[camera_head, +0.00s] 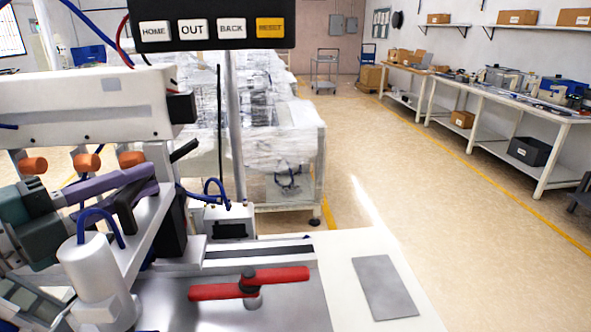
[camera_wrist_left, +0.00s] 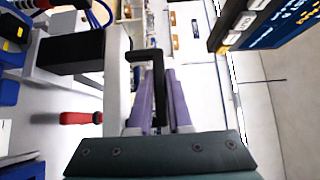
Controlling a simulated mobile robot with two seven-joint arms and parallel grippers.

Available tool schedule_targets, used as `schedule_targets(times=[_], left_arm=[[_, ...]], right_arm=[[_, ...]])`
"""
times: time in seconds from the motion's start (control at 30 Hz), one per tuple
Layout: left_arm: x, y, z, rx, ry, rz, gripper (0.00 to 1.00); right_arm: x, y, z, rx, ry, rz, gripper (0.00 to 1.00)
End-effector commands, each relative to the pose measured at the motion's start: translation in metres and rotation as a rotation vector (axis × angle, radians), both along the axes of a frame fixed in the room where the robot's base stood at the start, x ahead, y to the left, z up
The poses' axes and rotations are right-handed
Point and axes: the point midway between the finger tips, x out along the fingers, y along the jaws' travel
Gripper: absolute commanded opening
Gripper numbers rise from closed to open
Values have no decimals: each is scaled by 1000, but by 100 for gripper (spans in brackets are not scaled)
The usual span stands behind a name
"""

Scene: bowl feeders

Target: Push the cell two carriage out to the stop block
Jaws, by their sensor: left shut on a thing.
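My left gripper (camera_head: 146,182), with a teal body and purple fingers, reaches in from the left. In the left wrist view its fingers (camera_wrist_left: 160,88) are shut on a black bent handle (camera_wrist_left: 158,62). The handle (camera_head: 127,212) joins a pale upright frame beside a black block (camera_head: 171,222); this looks like the carriage, but its cell label is not readable. A rail with a dark slot (camera_head: 258,252) runs right from it. I cannot tell for sure which part is the stop block. My right gripper is not in view.
A red-handled knob (camera_head: 250,286) stands on the metal plate in front of the rail. A button panel (camera_head: 210,27) with HOME, OUT, BACK and RESET hangs above. A white box with a blue hose (camera_head: 230,222) stands behind the rail. The grey pad (camera_head: 385,287) at right is bare.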

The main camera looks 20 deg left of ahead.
Motion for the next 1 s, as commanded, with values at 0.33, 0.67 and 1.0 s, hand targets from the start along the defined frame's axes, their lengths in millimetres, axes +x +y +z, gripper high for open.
schedule_targets(times=[0.33,0.67,1.0], left_arm=[[-10,17,-1,2,5,5,0],[-10,16,-1,2,4,4,41],[-10,15,0,1,2,2,48]], right_arm=[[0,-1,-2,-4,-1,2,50],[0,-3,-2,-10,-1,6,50],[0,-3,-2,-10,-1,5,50]])
